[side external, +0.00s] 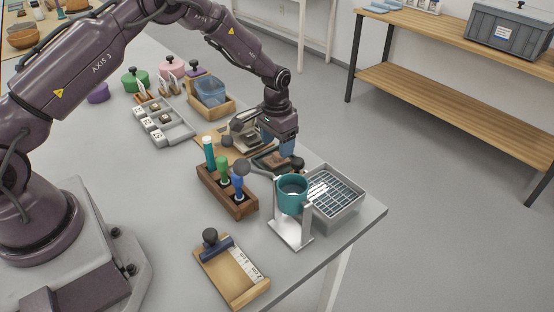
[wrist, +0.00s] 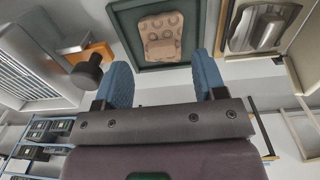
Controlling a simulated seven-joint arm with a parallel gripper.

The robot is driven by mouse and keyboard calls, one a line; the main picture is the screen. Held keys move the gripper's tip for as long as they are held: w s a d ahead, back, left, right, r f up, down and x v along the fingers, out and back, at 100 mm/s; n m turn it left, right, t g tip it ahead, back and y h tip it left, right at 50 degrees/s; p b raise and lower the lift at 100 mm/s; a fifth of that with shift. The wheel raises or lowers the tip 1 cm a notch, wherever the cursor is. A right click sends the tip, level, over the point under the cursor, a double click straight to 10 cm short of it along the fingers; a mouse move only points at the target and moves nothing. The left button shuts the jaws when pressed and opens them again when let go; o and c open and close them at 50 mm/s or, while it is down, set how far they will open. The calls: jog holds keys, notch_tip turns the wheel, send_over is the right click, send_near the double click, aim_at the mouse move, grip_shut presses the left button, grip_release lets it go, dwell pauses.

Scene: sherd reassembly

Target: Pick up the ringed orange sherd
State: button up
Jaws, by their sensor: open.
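The ringed orange sherd (wrist: 162,38) lies in a dark green tray (wrist: 124,18) in the wrist view. It is a pale orange-brown piece with round ring marks on its upper part and a plainer lower part. My gripper (wrist: 164,72) is open, its two blue fingers apart with nothing between them. The sherd shows just beyond the fingertips, roughly centred between them. In the side view my gripper (side external: 285,150) hangs over the green tray and hides much of the sherd.
A black knob (wrist: 87,72) stands beside the left finger. A grid-bottomed tray (side external: 335,195) and a teal cup (side external: 292,194) on a stand are near the table corner. A wooden rack (side external: 228,192) with several coloured-handled tools stands left of them.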

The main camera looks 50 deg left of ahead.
aim_at(277, 155)
notch_tip(277, 155, down, 4)
jog(key=shift+f, duration=0.1)
jog(key=c, duration=0.8)
jog(key=shift+o, duration=0.2)
jog(key=shift+r, duration=0.2)
